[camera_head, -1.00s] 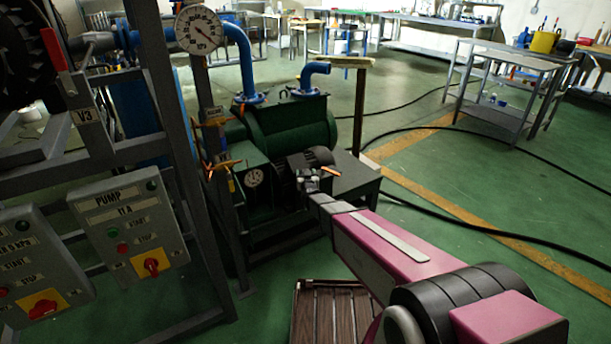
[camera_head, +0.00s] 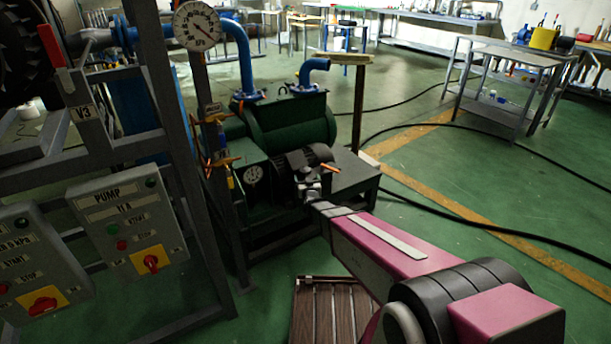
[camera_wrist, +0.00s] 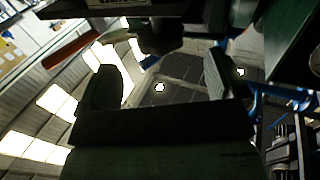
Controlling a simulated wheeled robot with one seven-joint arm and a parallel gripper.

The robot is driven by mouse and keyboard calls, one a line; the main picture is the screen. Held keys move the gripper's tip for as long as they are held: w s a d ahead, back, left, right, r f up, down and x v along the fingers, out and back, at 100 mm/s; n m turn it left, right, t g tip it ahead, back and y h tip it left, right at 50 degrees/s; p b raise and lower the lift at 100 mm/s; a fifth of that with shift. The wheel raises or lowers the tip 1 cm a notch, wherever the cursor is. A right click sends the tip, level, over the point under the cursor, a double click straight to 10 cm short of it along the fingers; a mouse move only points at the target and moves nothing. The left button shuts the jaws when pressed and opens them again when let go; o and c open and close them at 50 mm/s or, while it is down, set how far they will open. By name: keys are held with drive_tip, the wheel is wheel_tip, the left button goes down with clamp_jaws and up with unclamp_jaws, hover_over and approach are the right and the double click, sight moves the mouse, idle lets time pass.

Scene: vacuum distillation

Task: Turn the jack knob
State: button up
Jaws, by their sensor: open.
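My gripper (camera_head: 309,182) is at the far end of my pink arm, in front of the dark motor of the green pump in the head view. In the wrist view my gripper (camera_wrist: 160,86) has its two dark fingers spread wide, with nothing held between them. A dark rounded part (camera_wrist: 160,38) shows beyond the fingers; I cannot tell whether it is the jack knob. An orange handle (camera_wrist: 78,46) sticks out to its left. An orange handle (camera_head: 330,169) also shows close to my gripper in the head view. I cannot make out the jack knob for certain.
The green pump (camera_head: 290,125) with blue pipes stands behind my gripper. A metal frame with a pump control box (camera_head: 130,225) is on the left. A slatted brown platform (camera_head: 330,315) lies below my arm. Black hoses cross the open green floor at right.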

drive_tip(key=s, duration=0.3)
drive_tip(key=shift+s+d, duration=0.25)
drive_tip(key=shift+d, duration=0.1)
